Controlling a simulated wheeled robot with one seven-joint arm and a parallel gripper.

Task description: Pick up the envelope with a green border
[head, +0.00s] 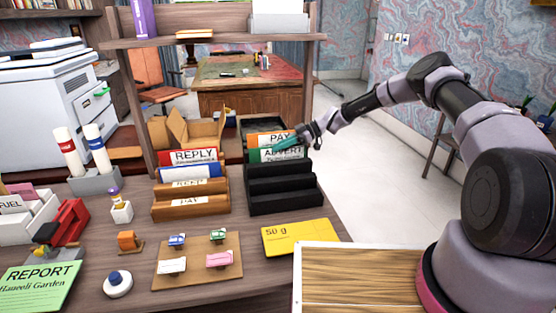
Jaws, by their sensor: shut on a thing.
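The green-bordered envelope (262,156), marked ADVERT, stands upright at the back of the black stepped rack (284,205). My gripper (297,142) reaches in from the right and is shut on its upper edge. The arm hides part of the view there, and I cannot tell whether the envelope's lower edge is clear of the rack. An orange-bordered envelope (262,138), marked PAY, stands just behind it.
Left of the black rack, a brown rack (190,211) holds a red-bordered REPLY envelope (193,157) and a blue-bordered one (190,172). A yellow 50 g card (300,236) and a wooden tray (298,280) lie in front. The lower front steps of the black rack look empty.

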